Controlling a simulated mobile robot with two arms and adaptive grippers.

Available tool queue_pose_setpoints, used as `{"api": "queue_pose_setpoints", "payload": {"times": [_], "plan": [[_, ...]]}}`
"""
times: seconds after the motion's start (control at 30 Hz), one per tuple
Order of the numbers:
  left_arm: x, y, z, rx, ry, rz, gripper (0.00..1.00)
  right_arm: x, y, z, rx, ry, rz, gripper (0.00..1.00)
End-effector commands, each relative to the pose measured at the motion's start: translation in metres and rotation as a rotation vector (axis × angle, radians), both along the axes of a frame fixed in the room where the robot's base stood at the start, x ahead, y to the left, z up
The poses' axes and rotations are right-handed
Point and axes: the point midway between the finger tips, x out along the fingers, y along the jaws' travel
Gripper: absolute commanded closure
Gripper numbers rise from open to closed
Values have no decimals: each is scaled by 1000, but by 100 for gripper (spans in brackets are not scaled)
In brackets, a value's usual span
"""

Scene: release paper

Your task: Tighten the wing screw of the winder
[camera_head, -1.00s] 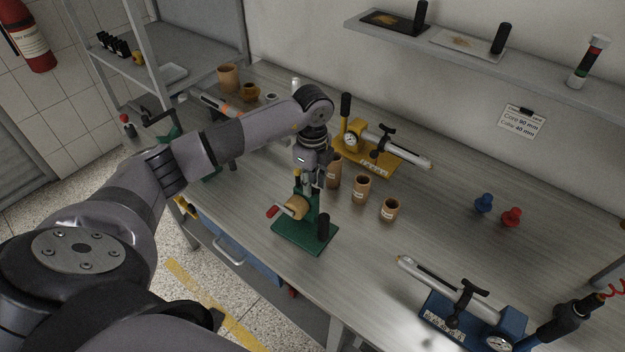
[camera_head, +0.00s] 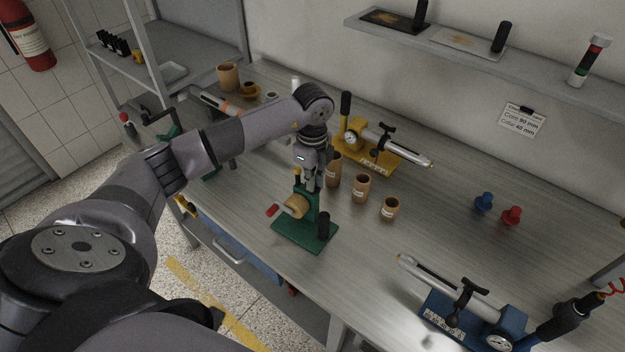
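The winder stands on the bench on a green base (camera_head: 292,238), with a tan roll (camera_head: 296,205) on its spindle. It has a red handle (camera_head: 272,210) at its left and a black knob (camera_head: 323,226) on a post at its right. My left gripper (camera_head: 311,186) points down at the top of the green upright, just behind the roll. The wing screw cannot be made out; the gripper covers that spot. The fingers are too small and partly hidden to tell whether they are open or shut. My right gripper is not in view.
Several tan cups, one of them (camera_head: 360,188), stand close right of the gripper. A yellow tool (camera_head: 372,155) lies behind them. A blue tool (camera_head: 470,318) is at the front right. Blue (camera_head: 483,202) and red (camera_head: 511,215) knobs stand at the right. The bench between is clear.

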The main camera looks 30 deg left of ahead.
Motion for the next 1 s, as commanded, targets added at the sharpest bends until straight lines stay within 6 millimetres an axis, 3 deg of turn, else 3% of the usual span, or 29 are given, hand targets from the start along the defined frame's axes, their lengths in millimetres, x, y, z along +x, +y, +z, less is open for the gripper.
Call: {"api": "queue_pose_setpoints", "payload": {"times": [0.37,1.0], "plan": [[1,0,-2,0,-4,-143,100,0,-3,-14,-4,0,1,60],[1,0,-2,1,-3,-733,100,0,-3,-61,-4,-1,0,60]]}}
